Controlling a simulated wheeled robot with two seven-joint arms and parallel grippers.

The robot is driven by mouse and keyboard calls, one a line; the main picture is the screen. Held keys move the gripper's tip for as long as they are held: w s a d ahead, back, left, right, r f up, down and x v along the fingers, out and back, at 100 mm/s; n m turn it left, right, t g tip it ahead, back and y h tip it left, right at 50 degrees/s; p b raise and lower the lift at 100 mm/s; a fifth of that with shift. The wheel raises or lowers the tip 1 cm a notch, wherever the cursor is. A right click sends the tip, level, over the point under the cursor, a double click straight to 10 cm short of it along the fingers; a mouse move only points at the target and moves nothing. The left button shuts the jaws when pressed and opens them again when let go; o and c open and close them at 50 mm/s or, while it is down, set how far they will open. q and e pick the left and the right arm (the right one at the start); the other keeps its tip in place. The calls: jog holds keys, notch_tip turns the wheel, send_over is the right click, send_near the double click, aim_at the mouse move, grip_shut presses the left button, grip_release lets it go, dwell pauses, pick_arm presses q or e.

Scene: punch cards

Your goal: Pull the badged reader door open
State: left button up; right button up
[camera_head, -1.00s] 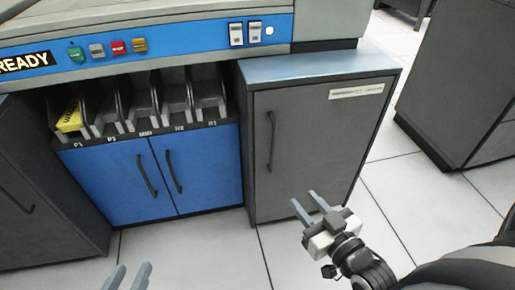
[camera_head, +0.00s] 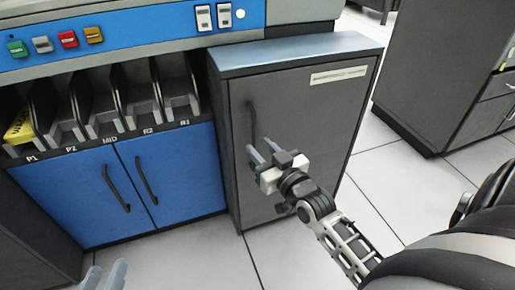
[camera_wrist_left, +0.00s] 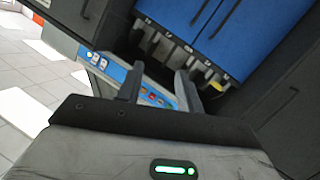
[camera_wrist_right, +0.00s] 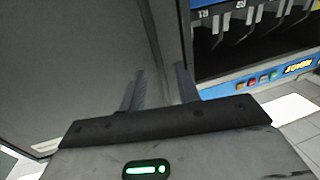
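The badged reader door (camera_head: 310,120) is the grey front of a cabinet, with a pale label strip (camera_head: 340,75) near its top right and a dark vertical handle (camera_head: 251,118) on its left side. The door looks shut. My right gripper (camera_head: 261,149) is open, its fingers pointing toward the door near the lower end of the handle; I cannot tell whether they touch it. In the right wrist view the gripper (camera_wrist_right: 158,82) has its fingers apart against the grey panel. My left gripper (camera_head: 104,273) is open and empty at the bottom edge, also in the left wrist view (camera_wrist_left: 158,84).
Blue double doors (camera_head: 125,190) with two dark handles stand left of the grey cabinet, under a row of card slots, one holding a yellow item (camera_head: 20,128). A blue button panel (camera_head: 130,35) runs above. Another grey cabinet (camera_head: 440,80) stands right. Tiled floor (camera_head: 385,190) is clear between.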

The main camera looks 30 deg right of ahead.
jog(key=shift+w, duration=1.15)
grip_shut()
jog(key=shift+s, duration=0.15)
